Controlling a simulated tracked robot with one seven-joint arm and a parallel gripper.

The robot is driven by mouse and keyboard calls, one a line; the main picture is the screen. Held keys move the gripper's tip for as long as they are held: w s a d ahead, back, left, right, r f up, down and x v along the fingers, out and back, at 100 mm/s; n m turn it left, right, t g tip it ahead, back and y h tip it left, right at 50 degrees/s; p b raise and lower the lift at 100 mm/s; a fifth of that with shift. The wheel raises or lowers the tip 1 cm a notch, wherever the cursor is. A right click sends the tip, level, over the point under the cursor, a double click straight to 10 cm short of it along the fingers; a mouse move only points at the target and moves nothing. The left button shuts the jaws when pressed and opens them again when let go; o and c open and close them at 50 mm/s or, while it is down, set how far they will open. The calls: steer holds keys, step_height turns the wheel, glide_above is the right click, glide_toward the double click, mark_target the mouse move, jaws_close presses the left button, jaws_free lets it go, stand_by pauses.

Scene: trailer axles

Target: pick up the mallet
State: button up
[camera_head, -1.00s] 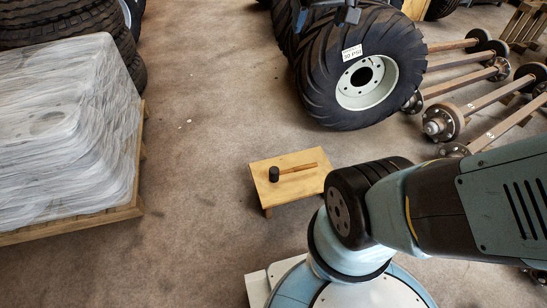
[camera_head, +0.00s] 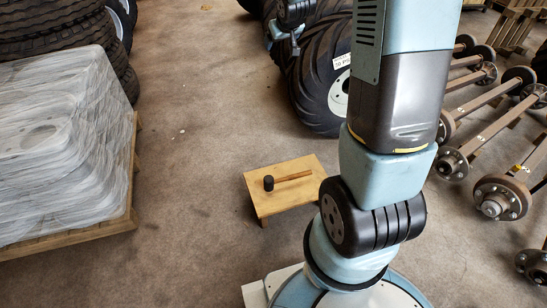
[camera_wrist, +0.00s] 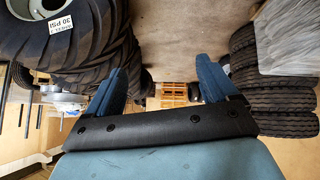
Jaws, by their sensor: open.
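My gripper (camera_head: 283,38) is at the top of the head view, beyond the table and apart from the mallet, partly cut off by the edge. In the wrist view my gripper (camera_wrist: 160,85) shows two blue fingers spread wide with nothing between them. The mallet is not visible in the wrist view.
A wrapped pallet (camera_head: 60,140) stands at left, with stacked tyres (camera_head: 55,35) behind it. A large wheel (camera_head: 318,90) stands behind the table, partly hidden by my arm. Axles (camera_head: 490,125) lie at right. Bare floor surrounds the table's left side.

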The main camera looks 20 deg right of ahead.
steer(key=s+f+x, duration=0.1)
steer(key=s+x, duration=0.1)
steer(key=x, duration=1)
steer(key=n+t+y, duration=0.2)
steer(key=t+y, duration=0.3)
glide_toward(267, 178)
steer(key=x, duration=0.3)
steer(key=f+x, duration=0.1)
steer(key=x, duration=0.1)
steer(key=shift+w+d+f, duration=0.1)
steer(key=shift+w, duration=0.15)
steer(key=shift+g, duration=0.3)
steer(key=shift+x, duration=3)
steer(key=shift+d+f, duration=0.15)
